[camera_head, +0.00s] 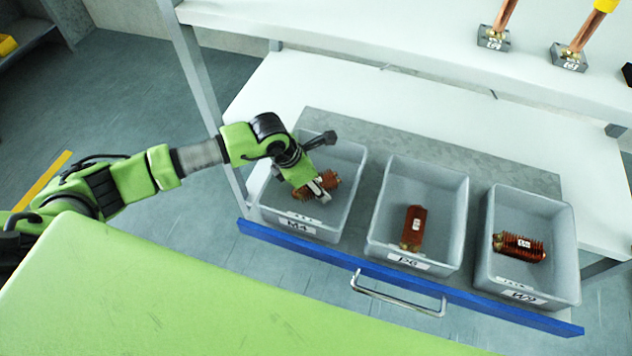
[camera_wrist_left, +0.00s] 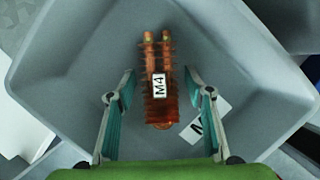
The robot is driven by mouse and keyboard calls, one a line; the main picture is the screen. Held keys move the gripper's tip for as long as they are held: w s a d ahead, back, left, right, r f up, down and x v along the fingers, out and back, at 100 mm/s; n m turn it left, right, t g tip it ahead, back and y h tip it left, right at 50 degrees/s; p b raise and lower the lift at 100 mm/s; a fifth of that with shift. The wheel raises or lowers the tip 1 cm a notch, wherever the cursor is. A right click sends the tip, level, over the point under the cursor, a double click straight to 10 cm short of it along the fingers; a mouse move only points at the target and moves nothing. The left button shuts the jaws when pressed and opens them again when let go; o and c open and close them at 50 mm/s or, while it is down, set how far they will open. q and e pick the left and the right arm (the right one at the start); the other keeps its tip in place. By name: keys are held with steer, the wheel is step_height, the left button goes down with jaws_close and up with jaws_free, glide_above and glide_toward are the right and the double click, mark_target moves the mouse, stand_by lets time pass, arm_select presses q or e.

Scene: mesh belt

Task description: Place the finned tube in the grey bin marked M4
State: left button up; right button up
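The finned tube (camera_head: 317,187) is copper coloured and lies in the left grey bin marked M4 (camera_head: 300,228). In the left wrist view the finned tube (camera_wrist_left: 158,85) carries a white M4 label and lies on the floor of the bin (camera_wrist_left: 75,60). My left gripper (camera_head: 322,193) reaches down into this bin over the tube. In the wrist view my left gripper (camera_wrist_left: 160,95) is open, with one finger on each side of the tube and a gap to both. My right gripper is in neither view.
A middle grey bin (camera_head: 385,252) and a right grey bin marked W9 (camera_head: 520,290) each hold one copper finned part. All bins stand in a drawer with a blue front (camera_head: 480,304) and a metal handle (camera_head: 398,298). A white shelf (camera_head: 430,40) with upright copper pieces is above.

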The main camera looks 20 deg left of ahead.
arm_select(q)
steer(key=shift+r, duration=0.2)
steer(key=v, duration=1.2)
steer(key=shift+b, duration=0.4)
steer(key=shift+d+f, duration=0.1)
